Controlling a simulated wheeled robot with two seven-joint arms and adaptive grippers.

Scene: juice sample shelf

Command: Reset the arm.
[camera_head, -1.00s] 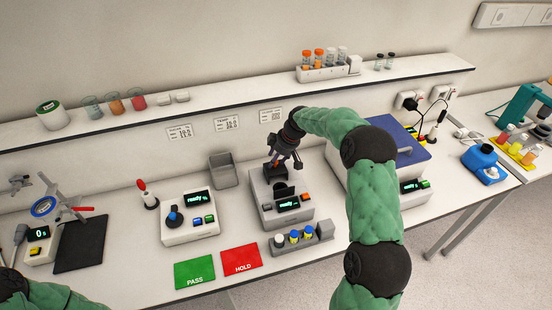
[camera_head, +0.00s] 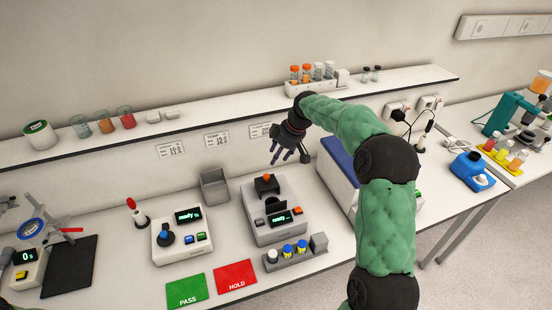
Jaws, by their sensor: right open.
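My right arm comes in from the lower right and bends over the bench. Its gripper (camera_head: 290,152) is open and empty, in the air above and behind the grey device (camera_head: 277,218) with a "ready" display. An orange-topped item (camera_head: 266,177) stands in the black holder on top of that device, apart from the fingers. My left gripper is not in view.
A shelf (camera_head: 215,115) runs behind the gripper, with a tube rack (camera_head: 316,84) and beakers (camera_head: 103,123) on it. A small rack with vials (camera_head: 297,252), the green PASS mat (camera_head: 186,291) and the red HOLD mat (camera_head: 236,277) lie in front. A blue-lidded box (camera_head: 337,158) is partly behind my arm.

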